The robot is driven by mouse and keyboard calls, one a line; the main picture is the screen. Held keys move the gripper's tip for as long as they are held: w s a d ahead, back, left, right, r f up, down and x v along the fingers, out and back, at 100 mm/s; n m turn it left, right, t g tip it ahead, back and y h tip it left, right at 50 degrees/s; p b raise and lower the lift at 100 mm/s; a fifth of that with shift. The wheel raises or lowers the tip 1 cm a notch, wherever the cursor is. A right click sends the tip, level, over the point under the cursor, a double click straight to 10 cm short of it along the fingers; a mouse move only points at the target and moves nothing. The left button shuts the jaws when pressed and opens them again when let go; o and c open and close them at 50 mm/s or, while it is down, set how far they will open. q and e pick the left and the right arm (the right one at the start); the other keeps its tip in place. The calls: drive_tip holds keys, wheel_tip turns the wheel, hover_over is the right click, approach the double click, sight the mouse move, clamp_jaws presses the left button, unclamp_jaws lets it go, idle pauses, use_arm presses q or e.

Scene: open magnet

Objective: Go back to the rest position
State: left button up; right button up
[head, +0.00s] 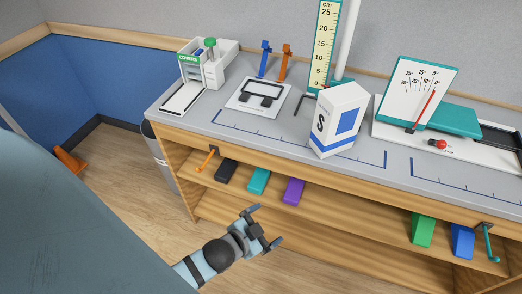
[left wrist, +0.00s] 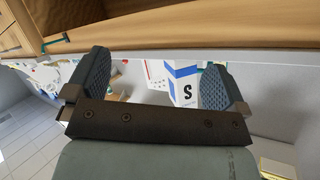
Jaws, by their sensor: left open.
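My left gripper (head: 264,226) is open and empty in the head view, in front of the shelf under the workbench. Its two dark fingers are spread apart. In the left wrist view both finger pads of the left gripper (left wrist: 155,82) show wide apart with nothing between them. A white box with a blue panel and an S (head: 340,120) stands on the bench top, apart from the gripper. The box also shows beyond the fingers in the left wrist view (left wrist: 185,85). My right gripper is in neither view.
The bench top (head: 290,138) is grey with blue marks. It bears a green-topped device (head: 212,62), a ruler (head: 324,45) and a dial board (head: 425,88). Colored blocks, such as a purple one (head: 293,191), lie on the shelf. A grey bin (head: 157,155) stands left.

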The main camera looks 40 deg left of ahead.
use_arm(q)
drive_tip(key=s+d+f+n+g, duration=0.2)
drive_tip(key=s+f+n, duration=0.1)
drive_tip(key=s+f, duration=0.1)
drive_tip(key=shift+s+d+f+g+h, duration=0.3)
drive_tip(key=shift+s+d+h, duration=0.1)
drive_tip(key=shift+s, duration=0.2)
drive_tip(key=shift+a+r, duration=0.1)
wheel_tip(320, 180, up, 9)
drive_tip(key=p, duration=0.9)
drive_tip(key=shift+a+p, duration=0.25)
drive_tip(key=shift+p, duration=0.1)
drive_tip(key=shift+r, duration=0.15)
drive_tip(key=shift+d, duration=0.1)
